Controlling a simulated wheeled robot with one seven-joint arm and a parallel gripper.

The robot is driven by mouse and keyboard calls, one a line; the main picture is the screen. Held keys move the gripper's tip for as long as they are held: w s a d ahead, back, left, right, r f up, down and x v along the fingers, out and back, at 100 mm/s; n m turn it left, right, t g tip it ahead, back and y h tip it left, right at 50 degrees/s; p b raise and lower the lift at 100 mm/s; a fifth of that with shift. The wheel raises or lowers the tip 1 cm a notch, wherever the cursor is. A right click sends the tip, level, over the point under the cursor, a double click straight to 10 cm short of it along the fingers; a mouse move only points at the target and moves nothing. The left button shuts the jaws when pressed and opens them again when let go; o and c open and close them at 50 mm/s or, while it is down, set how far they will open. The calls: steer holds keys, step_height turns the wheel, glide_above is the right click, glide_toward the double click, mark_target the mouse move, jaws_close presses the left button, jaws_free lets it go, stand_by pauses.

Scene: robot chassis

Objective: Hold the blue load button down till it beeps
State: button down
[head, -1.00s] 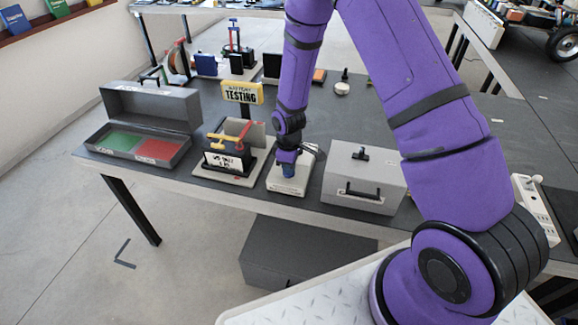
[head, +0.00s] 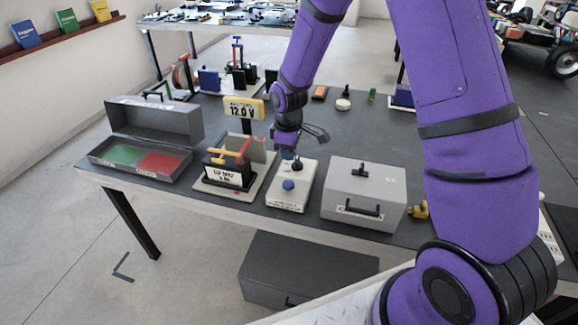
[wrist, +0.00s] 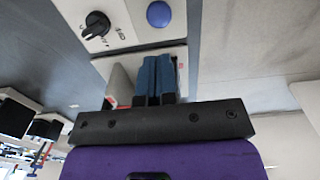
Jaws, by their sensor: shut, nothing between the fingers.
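The blue load button (head: 288,185) is a round knob on top of a small light-grey box (head: 290,204) on the dark table. It also shows at the top of the wrist view (wrist: 159,14), beside a black rotary knob (wrist: 96,25). My gripper (head: 287,152) is raised above the back part of that box, apart from the button. In the wrist view its blue fingers (wrist: 156,78) are together with nothing between them. A yellow-framed display (head: 243,109) behind reads about 12.0 V.
A grey lidded box (head: 364,190) stands close on the right. An open grey case (head: 142,150) with green and red compartments is at left. Several small items stand farther back on the table (head: 345,135).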

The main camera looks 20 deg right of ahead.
steer(key=shift+r, duration=1.1)
steer(key=s+d+r+m+t, duration=0.1)
steer(key=s+d+r+m, duration=0.3)
steer(key=r, duration=0.7)
steer(key=s+d+r+m+t, duration=0.1)
steer(key=s+r+t, duration=0.1)
steer(key=s+r, duration=0.7)
steer(key=s+d+r+m+t, duration=0.1)
steer(key=s+r+m, duration=0.2)
steer(key=s+r, duration=0.2)
steer(key=s+d+r+m+t, duration=0.1)
steer(key=s+r, duration=0.4)
steer(key=s, duration=0.6)
steer(key=shift+s+d+r+m, duration=0.3)
steer(key=shift+s+d+m, duration=0.1)
steer(key=shift+m, duration=0.5)
steer(key=c, duration=1.8)
jaws_free()
